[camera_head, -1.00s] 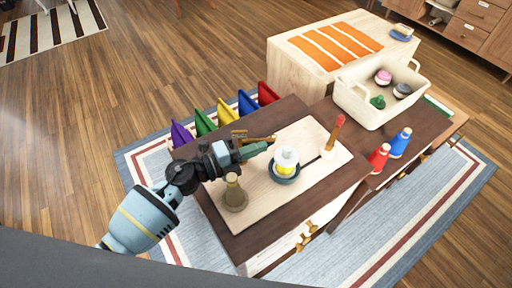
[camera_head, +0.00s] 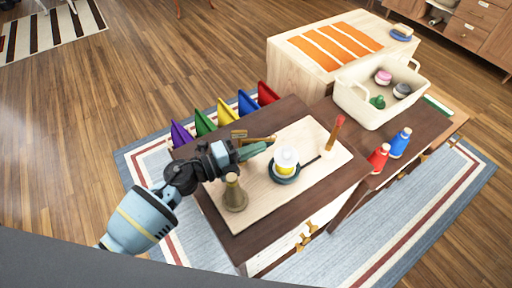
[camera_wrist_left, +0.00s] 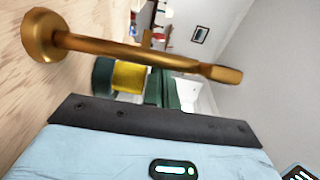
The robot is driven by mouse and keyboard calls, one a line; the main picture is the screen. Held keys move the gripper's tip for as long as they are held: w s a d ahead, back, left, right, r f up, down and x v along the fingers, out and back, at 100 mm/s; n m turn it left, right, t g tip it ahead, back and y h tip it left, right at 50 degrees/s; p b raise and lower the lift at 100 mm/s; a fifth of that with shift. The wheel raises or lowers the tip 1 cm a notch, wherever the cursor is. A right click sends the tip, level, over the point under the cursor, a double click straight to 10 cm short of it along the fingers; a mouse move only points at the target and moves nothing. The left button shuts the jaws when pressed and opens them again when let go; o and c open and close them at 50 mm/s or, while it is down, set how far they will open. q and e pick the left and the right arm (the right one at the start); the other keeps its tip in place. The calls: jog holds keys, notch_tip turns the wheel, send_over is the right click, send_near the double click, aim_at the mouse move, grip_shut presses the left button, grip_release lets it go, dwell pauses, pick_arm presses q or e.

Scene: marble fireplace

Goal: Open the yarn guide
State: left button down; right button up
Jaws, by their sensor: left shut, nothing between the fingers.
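A small brass fitting with a thin arm (camera_head: 259,139), which looks like the yarn guide, sits at the back left edge of the pale board (camera_head: 262,209). My left gripper (camera_head: 268,146) is shut and empty, its green fingers just in front of that arm; contact cannot be told. In the left wrist view the green fingers (camera_wrist_left: 168,90) are partly hidden behind a brass post with a round base (camera_wrist_left: 112,47). This seems to be the brass post (camera_head: 235,198) below my gripper in the head view. My right gripper is not in view.
A yellow spool (camera_head: 286,168) on a dark green base stands right of the gripper. A tall red-brown stick (camera_head: 335,132) stands beyond it. Coloured panels (camera_head: 204,122) line the table's back left. A cream basket (camera_head: 372,115) and red and blue bobbins (camera_head: 400,143) are at right.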

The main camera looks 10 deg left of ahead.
pick_arm(q)
jog(key=v, duration=0.7)
jog(key=shift+s+a+b, duration=0.15)
jog(key=shift+a+b, duration=0.1)
jog(key=shift+b, duration=0.05)
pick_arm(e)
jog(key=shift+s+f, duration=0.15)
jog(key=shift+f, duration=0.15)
pick_arm(q)
jog(key=shift+s+r+m, duration=0.1)
jog(key=shift+m, duration=0.2)
